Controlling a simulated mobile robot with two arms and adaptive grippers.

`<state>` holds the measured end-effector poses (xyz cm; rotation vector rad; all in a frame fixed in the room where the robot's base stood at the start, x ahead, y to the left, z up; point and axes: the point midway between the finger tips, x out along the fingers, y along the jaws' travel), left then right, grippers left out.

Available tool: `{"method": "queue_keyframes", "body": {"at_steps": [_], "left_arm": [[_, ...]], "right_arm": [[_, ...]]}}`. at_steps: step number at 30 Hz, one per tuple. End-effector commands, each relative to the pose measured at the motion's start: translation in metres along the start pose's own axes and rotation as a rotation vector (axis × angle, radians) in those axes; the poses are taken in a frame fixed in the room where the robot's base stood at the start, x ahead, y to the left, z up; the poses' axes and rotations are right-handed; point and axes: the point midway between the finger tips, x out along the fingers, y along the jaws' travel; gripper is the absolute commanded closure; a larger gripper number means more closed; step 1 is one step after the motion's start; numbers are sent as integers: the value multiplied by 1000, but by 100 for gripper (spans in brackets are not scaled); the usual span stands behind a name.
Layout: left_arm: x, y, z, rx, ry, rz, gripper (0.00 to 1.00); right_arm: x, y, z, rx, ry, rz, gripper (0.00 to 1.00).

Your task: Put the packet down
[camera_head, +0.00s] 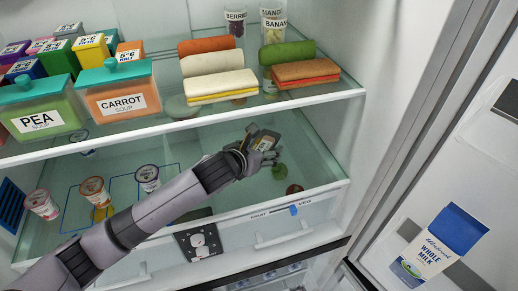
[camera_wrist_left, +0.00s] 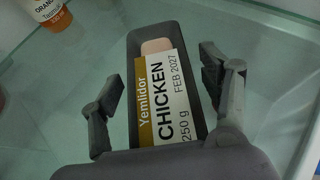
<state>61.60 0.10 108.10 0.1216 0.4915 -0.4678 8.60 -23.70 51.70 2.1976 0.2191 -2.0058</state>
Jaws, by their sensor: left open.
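The packet is a dark tray labelled chicken (camera_wrist_left: 170,105), seen close up in the left wrist view. My left gripper (camera_wrist_left: 158,85) is open, with one finger on each side of the packet and a gap between each finger and its sides. In the head view the packet (camera_head: 264,141) shows partly behind my left gripper (camera_head: 262,152), over the right part of the lower glass shelf (camera_head: 215,150). I cannot tell for sure whether its base touches the glass. My right gripper is not in view.
Yogurt cups (camera_head: 148,178) stand on the left of the lower shelf. A green fruit (camera_head: 279,171) and a red fruit (camera_head: 294,189) lie below the packet in the picture. Milk (camera_head: 440,245) stands in the door.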

Motion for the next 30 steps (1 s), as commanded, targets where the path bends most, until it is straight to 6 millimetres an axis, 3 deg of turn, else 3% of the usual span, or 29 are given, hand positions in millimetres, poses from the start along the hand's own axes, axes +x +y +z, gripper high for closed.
{"method": "queue_keyframes", "body": {"at_steps": [7,21,30], "left_arm": [[-21,1,1,2,-3,0,30],[-108,1,1,1,-3,1,30],[-121,0,1,-1,0,0,30]], "right_arm": [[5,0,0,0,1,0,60],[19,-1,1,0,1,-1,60],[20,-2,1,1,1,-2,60]]}}
